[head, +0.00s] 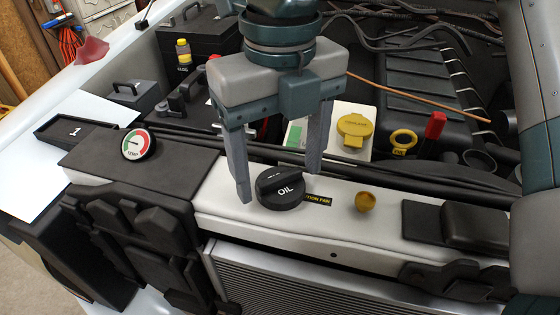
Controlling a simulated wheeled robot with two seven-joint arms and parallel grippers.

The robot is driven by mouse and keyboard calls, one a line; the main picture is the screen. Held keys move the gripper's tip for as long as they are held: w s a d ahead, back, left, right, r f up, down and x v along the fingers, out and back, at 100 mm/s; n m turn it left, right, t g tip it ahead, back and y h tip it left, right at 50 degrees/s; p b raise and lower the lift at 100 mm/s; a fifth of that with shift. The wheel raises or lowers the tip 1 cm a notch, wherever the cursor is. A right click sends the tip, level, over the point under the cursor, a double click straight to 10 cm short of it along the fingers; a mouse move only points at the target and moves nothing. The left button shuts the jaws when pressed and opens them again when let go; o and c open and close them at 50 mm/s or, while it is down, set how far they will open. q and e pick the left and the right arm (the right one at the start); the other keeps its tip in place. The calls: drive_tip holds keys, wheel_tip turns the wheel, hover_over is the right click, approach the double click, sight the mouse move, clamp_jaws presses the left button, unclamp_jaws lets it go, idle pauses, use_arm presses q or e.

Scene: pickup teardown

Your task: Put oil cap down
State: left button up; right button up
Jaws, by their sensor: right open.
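The oil cap (281,189) is a round black knob with white "OIL" lettering. It sits on the white front panel (230,215) above the radiator, left of a yellow and black label (317,199). My right gripper (279,188) comes down from the top and is open, its two grey fingers apart. One finger is at the left of the cap and the other is behind and to its right. I cannot tell whether either finger touches the cap. My left gripper is not in view.
A temperature gauge (138,143) and a black tray marked 1 (75,132) are at the left. Behind are a yellow coolant cap (355,129), a yellow ring (403,141) and a red-topped part (435,125).

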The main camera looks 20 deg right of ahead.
sight(280, 175)
drive_tip(key=shift+r, duration=0.1)
drive_tip(key=shift+w+r, duration=0.1)
drive_tip(key=shift+r, duration=0.7)
wheel_tip(280, 175, up, 3)
drive_tip(key=shift+f+b, duration=0.1)
drive_tip(key=shift+b, duration=0.4)
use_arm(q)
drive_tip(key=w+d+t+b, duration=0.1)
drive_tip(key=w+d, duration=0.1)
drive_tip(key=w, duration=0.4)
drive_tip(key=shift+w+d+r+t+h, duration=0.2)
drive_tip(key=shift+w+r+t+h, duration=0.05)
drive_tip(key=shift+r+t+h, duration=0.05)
use_arm(e)
wheel_tip(280, 175, up, 8)
drive_tip(key=shift+f, duration=0.25)
